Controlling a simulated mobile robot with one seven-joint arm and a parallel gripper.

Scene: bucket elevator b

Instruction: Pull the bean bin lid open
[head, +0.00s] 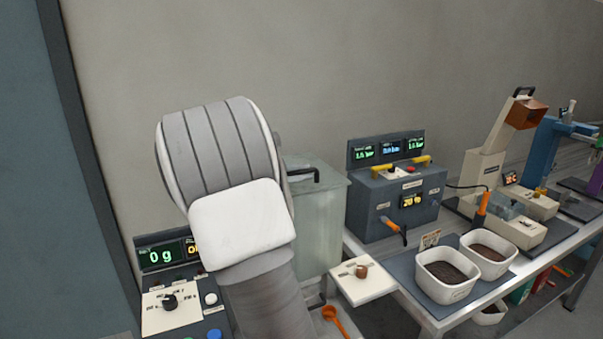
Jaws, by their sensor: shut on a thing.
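The bean bin seems to be the tall, pale, translucent box (318,225) left of the dark blue machine, partly hidden by my arm. Its pale lid (332,180) lies across the top and looks level. A black bar handle (304,171) shows above the lid, its left end running behind my arm. My arm's large grey and white links cover the left part of the bin. My gripper is hidden behind them, so its hold on the handle cannot be seen.
A scale panel reading 0 g (160,255) stands at lower left. The dark blue machine (395,195) stands close right of the bin. Two white tubs of dark grounds (446,291) (503,266) and a white block (362,284) sit in front. An orange scoop (335,318) lies low down.

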